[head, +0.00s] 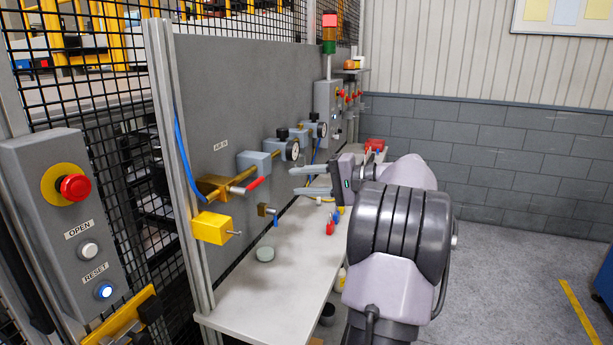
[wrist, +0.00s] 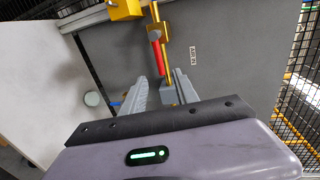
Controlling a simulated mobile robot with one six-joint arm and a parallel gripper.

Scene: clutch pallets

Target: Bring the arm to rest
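My arm reaches in from the right over the shelf in the head view, in front of the grey panel. My gripper (head: 294,181) points left toward the panel, with its two fingers apart and nothing seen between them. The gripper also shows in the wrist view (wrist: 160,88), where its fingers are spread with a gap. Beyond the fingertips is a red valve handle (wrist: 157,55) on a brass pipe. In the head view the red handle (head: 256,183) is left of the fingertips, apart from them.
A yellow block (head: 211,228) sticks out from the panel (head: 240,90). Gauges (head: 293,150) and pipes line it. The pale shelf (head: 262,300) holds a small round cup (head: 265,254) and red and blue items (head: 331,223). A button box (head: 75,225) is at left.

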